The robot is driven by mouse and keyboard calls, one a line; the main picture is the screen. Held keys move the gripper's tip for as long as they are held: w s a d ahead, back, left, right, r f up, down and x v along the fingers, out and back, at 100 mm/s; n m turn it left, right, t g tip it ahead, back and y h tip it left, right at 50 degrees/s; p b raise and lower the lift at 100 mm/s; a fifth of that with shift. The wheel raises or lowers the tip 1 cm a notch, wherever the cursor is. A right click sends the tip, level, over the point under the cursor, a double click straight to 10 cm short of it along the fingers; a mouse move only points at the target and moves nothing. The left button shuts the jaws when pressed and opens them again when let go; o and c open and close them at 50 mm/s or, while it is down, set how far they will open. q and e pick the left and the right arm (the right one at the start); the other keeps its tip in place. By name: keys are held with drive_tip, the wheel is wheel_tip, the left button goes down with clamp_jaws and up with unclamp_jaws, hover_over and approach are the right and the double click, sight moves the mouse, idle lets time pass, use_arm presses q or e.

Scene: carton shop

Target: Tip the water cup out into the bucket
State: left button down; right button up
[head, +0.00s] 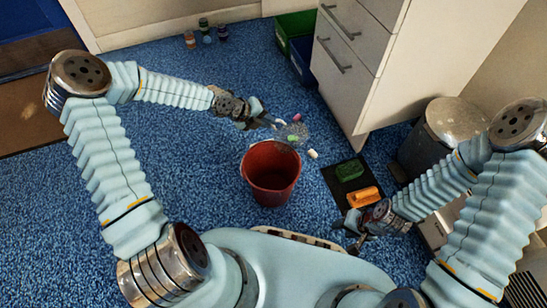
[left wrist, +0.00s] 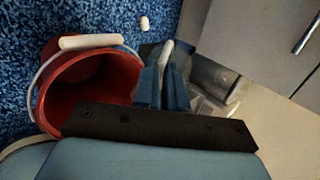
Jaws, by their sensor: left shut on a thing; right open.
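The clear water cup (head: 293,132) is at the end of my left gripper (head: 262,120), at the far right rim of the red bucket in the head view. The gripper is shut on the cup. In the left wrist view the clear cup (left wrist: 210,88) shows dimly right of the fingers (left wrist: 165,86). Its tilt and any water in it are hard to make out. The red bucket (head: 270,187) stands on the floor; in the left wrist view the bucket (left wrist: 92,80) is left of the fingers. My right gripper (head: 355,229) is open and empty, right of the bucket.
A black mat (head: 337,181) holds a green block (head: 349,170) and an orange thing (head: 363,197). Small pieces, one pink (head: 297,118) and one white (head: 312,154), lie near the bucket. A white drawer cabinet (head: 350,70) and grey bin (head: 450,125) stand right.

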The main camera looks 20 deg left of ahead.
wheel_tip(320, 180, up, 7)
drive_tip(key=p, duration=0.6)
use_arm(q)
drive_tip(key=w+d+r+n+g+y+b, duration=0.1)
drive_tip(key=w+d+g+y+b, duration=0.2)
drive_tip(key=w+g+b, duration=0.4)
drive_tip(key=w+g, duration=0.2)
drive_tip(key=w, duration=0.1)
drive_tip(key=shift+r+n+b, duration=0.15)
drive_tip(key=shift+n+b, duration=0.2)
drive_tip(key=shift+n, duration=0.05)
use_arm(e)
wheel_tip(320, 180, down, 7)
drive_tip(key=shift+a, duration=0.2)
use_arm(q)
drive_tip(key=shift+r, duration=0.15)
use_arm(e)
drive_tip(key=shift+f, duration=0.1)
